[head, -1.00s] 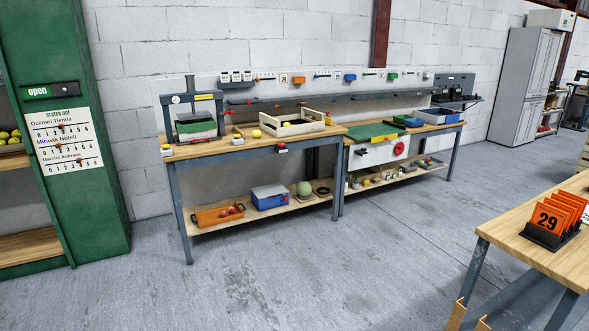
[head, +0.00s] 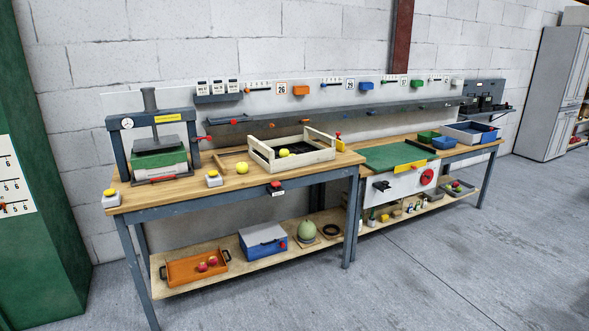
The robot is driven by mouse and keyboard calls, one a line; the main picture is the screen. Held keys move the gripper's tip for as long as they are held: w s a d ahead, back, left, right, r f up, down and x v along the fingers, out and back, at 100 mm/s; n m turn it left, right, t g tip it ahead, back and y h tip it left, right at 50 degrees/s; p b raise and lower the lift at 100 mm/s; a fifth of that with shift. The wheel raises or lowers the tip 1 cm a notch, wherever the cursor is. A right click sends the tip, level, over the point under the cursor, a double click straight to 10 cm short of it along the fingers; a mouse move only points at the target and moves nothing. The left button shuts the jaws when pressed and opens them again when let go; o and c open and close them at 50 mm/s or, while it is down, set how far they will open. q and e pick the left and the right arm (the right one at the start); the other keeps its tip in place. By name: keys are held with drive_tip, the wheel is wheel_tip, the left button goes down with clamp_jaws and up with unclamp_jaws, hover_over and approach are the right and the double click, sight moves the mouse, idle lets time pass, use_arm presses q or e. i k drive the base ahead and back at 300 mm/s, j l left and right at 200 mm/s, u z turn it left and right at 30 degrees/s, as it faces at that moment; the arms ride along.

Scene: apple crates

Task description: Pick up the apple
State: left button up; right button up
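A yellow apple (head: 242,168) sits on the wooden top of the left workbench (head: 222,190), just left of a low wooden crate (head: 291,163). Two red apples, one (head: 203,267) beside the other (head: 213,260), lie in an orange tray (head: 187,274) on the lower shelf. Neither of my grippers is in view.
A press (head: 155,150) stands at the left end of the bench top, with small button boxes in front. A red button box (head: 275,186) is at the front edge. A blue-grey box (head: 262,242) and a green round object (head: 307,230) sit on the lower shelf. The floor in front is clear.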

sight(242, 167)
drive_tip(key=i+u, duration=0.1)
drive_tip(key=i, duration=0.4)
drive_tip(key=i+l+u, duration=0.1)
drive_tip(key=i, duration=0.4)
drive_tip(key=i+l+u, duration=0.1)
drive_tip(key=i, duration=0.4)
drive_tip(key=i+l+u, duration=0.15)
drive_tip(key=i, duration=0.3)
